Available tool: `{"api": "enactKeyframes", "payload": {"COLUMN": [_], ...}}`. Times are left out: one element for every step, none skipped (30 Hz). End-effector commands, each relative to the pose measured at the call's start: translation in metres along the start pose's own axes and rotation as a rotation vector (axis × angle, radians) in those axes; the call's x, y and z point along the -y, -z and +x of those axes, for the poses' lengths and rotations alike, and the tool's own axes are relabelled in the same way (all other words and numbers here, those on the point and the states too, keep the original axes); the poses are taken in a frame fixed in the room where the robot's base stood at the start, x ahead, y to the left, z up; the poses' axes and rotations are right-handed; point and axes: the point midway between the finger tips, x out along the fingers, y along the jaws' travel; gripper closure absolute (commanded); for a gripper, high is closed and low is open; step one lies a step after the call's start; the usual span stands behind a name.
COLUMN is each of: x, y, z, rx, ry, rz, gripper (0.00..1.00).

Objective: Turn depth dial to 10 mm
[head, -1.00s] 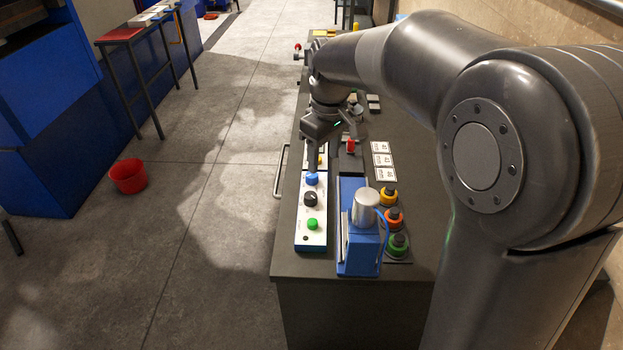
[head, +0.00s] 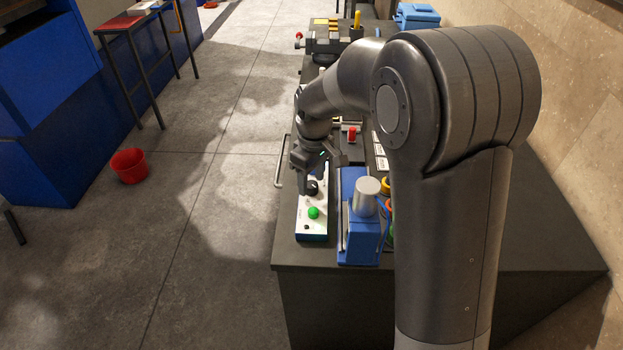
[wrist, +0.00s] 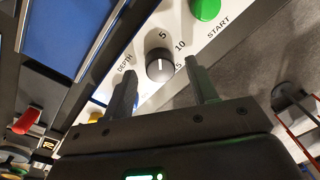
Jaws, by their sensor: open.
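The black depth dial (wrist: 160,65) sits on the white control panel (wrist: 245,32), with the word DEPTH and the marks 5, 10 and 15 around it. Its white pointer line is visible, but I cannot tell exactly which mark it points at. The dial also shows in the head view (head: 312,188), beside the green START button (head: 313,213). My gripper (wrist: 163,88) is open, its two fingers apart on either side of the dial in the wrist view. I cannot tell whether either finger touches it. In the head view my gripper (head: 313,178) partly covers the panel.
A blue press (head: 363,228) with a silver cylinder stands just right of the panel. A red knob (head: 351,134) is farther back on the dark bench (head: 310,254). A bar handle (head: 280,162) juts from the bench's left side. Open floor lies left.

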Motion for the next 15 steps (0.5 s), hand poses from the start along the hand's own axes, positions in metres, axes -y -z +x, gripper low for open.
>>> {"api": "enactKeyframes", "payload": {"x": [0.0001, 0.0001, 0.0001, 0.0001, 0.0001, 0.0001, 0.0001, 0.0001, 0.0001, 0.0001, 0.0001, 0.0001, 0.0001, 0.0001, 0.0000], "y": [-0.0001, -0.0001, -0.0001, -0.0001, -0.0001, -0.0001, -0.0001, -0.0001, -0.0001, -0.0001, -0.0001, -0.0001, -0.0001, -0.0001, -0.0001], "z": [0.0027, 0.0038, 0.0046, 0.0050, 0.0052, 0.0052, 0.0052, 0.0051, 0.0051, 0.0050, 0.0050, 0.0050, 0.0050, 0.0049, 0.0049], "rx": [0.001, 0.001, 0.000, 0.000, 0.000, 0.000, 0.000, 0.000, 0.000, 0.000, 0.000, 0.000, 0.000, 0.000, 0.000], "ry": [0.000, 0.000, 0.000, 0.000, 0.000, 0.000, 0.000, 0.000, 0.000, 0.000, 0.000, 0.000, 0.000, 0.000, 0.000], "rz": [0.000, 0.000, 0.000, 0.000, 0.000, 0.000, 0.000, 0.000, 0.000, 0.000, 0.000, 0.000, 0.000, 0.000, 0.000], "gripper": [0.47, 0.47, 0.47, 0.47, 0.47, 0.47, 0.47, 0.47, 0.47, 0.47, 0.49, 0.52, 0.54, 0.57, 0.60]}}
